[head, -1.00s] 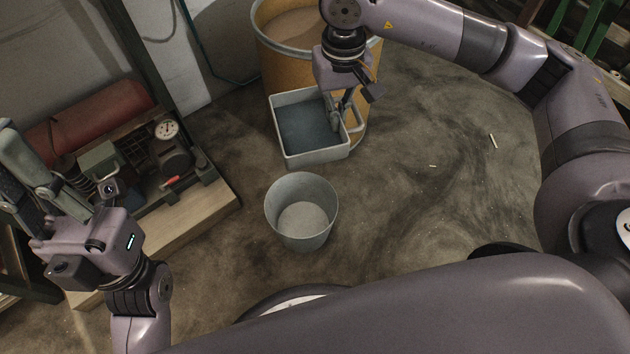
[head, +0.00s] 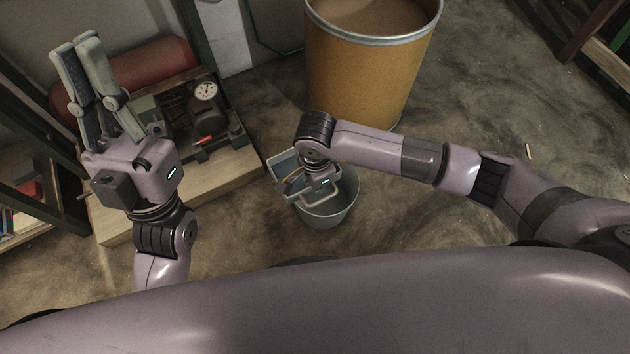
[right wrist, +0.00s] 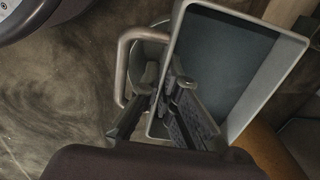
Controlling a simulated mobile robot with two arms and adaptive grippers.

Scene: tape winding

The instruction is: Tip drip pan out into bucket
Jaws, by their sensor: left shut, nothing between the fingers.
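The drip pan (head: 284,164), a grey tray with a looped side handle (head: 320,207), is partly hidden by my right gripper (head: 292,187) in the head view. It is tilted over or beside the upper-left rim of the grey bucket (head: 344,207). My right gripper is shut on the pan at its handle side. In the right wrist view the pan (right wrist: 228,62) shows its dark inside, with my fingers (right wrist: 168,88) by the handle. I cannot tell whether anything is pouring. My left gripper (head: 76,46) is shut and empty, raised at the left.
A yellow drum (head: 362,75) with a grey rim stands behind the bucket. A compressor with a red tank (head: 150,62) and a gauge sits on a wooden base (head: 225,170) at the left. The floor right of the drum is mostly clear.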

